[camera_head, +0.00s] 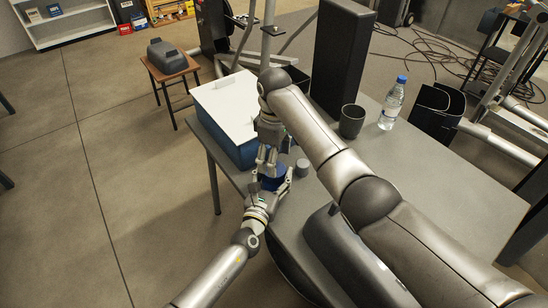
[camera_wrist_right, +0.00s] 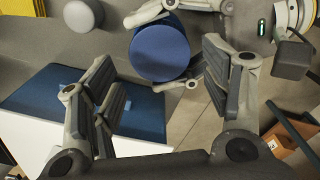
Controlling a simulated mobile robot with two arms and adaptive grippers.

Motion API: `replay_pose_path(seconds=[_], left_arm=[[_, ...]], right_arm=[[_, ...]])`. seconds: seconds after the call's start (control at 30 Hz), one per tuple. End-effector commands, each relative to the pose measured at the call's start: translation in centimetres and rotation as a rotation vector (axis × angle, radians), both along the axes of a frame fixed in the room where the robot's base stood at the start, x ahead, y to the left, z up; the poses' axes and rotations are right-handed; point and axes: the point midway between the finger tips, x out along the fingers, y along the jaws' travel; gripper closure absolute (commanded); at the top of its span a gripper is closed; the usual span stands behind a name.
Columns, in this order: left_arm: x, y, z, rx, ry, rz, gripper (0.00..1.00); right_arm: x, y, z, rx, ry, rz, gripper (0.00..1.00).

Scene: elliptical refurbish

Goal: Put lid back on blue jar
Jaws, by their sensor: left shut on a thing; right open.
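The blue jar (camera_head: 272,182) is at the table's near left edge, held between the fingers of my left gripper (camera_head: 273,185). In the right wrist view the jar (camera_wrist_right: 160,52) shows a flat round blue face; I cannot tell whether it is open. A small grey cylinder (camera_head: 302,168), possibly the lid, stands on the table just right of the jar. It also shows in the right wrist view (camera_wrist_right: 84,14). My right gripper (camera_wrist_right: 158,88) is open and empty, its fingers apart, close above the jar; its forearm partly hides it in the head view.
A blue box with a white top (camera_head: 226,104) stands left of my right gripper. A tall black box (camera_head: 340,60), a dark cup (camera_head: 351,121) and a water bottle (camera_head: 393,105) stand farther back. The table right of the cup is mostly clear.

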Motion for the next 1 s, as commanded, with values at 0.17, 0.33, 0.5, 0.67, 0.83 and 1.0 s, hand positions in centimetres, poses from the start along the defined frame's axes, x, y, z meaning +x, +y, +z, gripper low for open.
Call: replay_pose_path(seconds=[0.17, 0.33, 0.5, 0.67, 0.83, 1.0], left_arm=[[0.0, -0.1, 0.0, -0.001, 0.001, -0.001, 1.0], [0.0, -0.1, 0.0, -0.001, 0.001, -0.001, 1.0], [0.0, -0.1, 0.0, -0.001, 0.001, -0.001, 1.0], [0.0, -0.1, 0.0, -0.001, 0.001, -0.001, 1.0], [0.0, -0.1, 0.0, -0.001, 0.001, -0.001, 1.0], [0.0, -0.1, 0.0, -0.001, 0.001, -0.001, 1.0]], right_arm=[[0.1, 0.0, 2.2, 0.001, -0.004, 0.164, 0.32], [0.1, 0.0, 3.2, 0.0, -0.003, 0.263, 0.32], [0.0, 0.0, 3.3, 0.001, -0.002, 0.269, 0.32], [0.0, 0.0, 3.1, 0.0, -0.001, 0.268, 0.32], [0.0, 0.0, 1.5, 0.0, 0.002, 0.267, 0.32], [0.0, 0.0, -1.2, -0.001, 0.002, 0.268, 0.32]])
